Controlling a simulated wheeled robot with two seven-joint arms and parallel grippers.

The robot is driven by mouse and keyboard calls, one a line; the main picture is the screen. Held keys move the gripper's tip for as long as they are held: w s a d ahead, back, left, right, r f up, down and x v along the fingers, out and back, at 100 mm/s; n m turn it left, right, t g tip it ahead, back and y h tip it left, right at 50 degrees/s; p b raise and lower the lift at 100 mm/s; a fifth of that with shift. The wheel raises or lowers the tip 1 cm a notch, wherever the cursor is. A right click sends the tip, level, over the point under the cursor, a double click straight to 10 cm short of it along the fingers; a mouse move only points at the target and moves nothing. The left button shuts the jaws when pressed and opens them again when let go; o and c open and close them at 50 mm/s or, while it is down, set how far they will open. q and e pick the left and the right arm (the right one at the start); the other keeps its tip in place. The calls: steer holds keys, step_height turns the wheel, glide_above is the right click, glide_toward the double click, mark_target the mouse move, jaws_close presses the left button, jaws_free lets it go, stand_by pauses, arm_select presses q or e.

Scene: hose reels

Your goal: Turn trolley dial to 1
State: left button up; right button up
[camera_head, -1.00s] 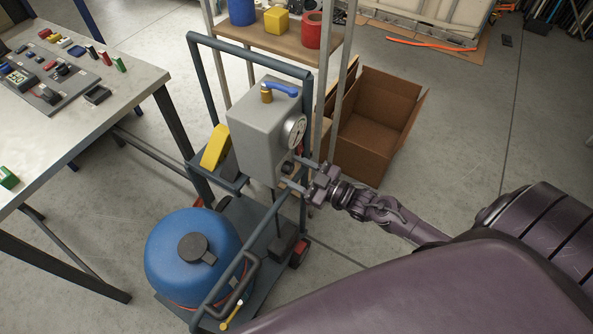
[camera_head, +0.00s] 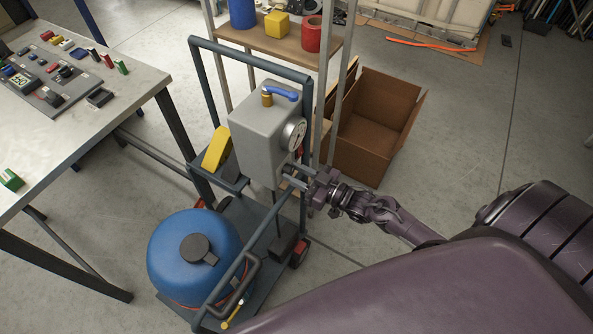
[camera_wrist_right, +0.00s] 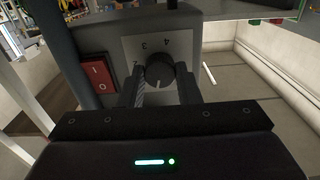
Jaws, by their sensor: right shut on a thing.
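The trolley (camera_head: 202,62) carries a grey control box (camera_head: 262,133) with a round gauge on its right side. In the right wrist view the dark round dial (camera_wrist_right: 160,71) sits on a grey plate marked with a 3 and a 4 above it. Other marks and the dial's pointer are hard to read. My right gripper (camera_wrist_right: 160,88) has one finger on each side of the dial and is shut on it. In the head view this gripper (camera_head: 289,179) is at the lower right of the box, and the dial is hidden there. My left gripper is not in view.
A red rocker switch (camera_wrist_right: 97,73) is just left of the dial. A blue tank (camera_head: 168,262) sits on the trolley base. A shelf (camera_head: 268,39) and an open cardboard box (camera_head: 362,160) stand behind. A workbench (camera_head: 130,75) is at left. Floor at right is clear.

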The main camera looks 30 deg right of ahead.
steer(key=m+p, duration=0.1)
steer(key=m, duration=0.2)
steer(key=shift+r+m, duration=0.1)
steer(key=shift+m, duration=0.2)
steer(key=shift+m+p, duration=0.75)
steer(key=shift+m, duration=0.75)
steer(key=o, duration=1)
steer(key=v, duration=0.8)
steer(key=shift+w+b, duration=0.1)
steer(key=shift+b, duration=0.2)
